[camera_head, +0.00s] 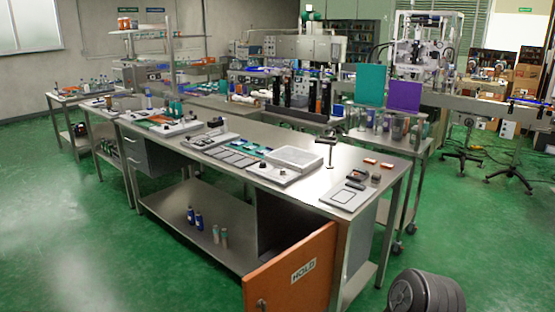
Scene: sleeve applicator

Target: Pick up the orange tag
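Two small flat orange pieces lie near the back edge at the right end of the long steel table (300,187), one at the left (370,161) and one at the right (387,166). They are too small to tell whether either is the orange tag. A large orange door panel with a HOLD label (290,272) stands below the front of the table. Neither of my grippers is in view.
A grey plate (345,197), small dark items (357,176) and a dark T-shaped stand (329,152) are near the orange pieces. A cart with teal and purple panels (404,97) stands behind. Green floor is open at left.

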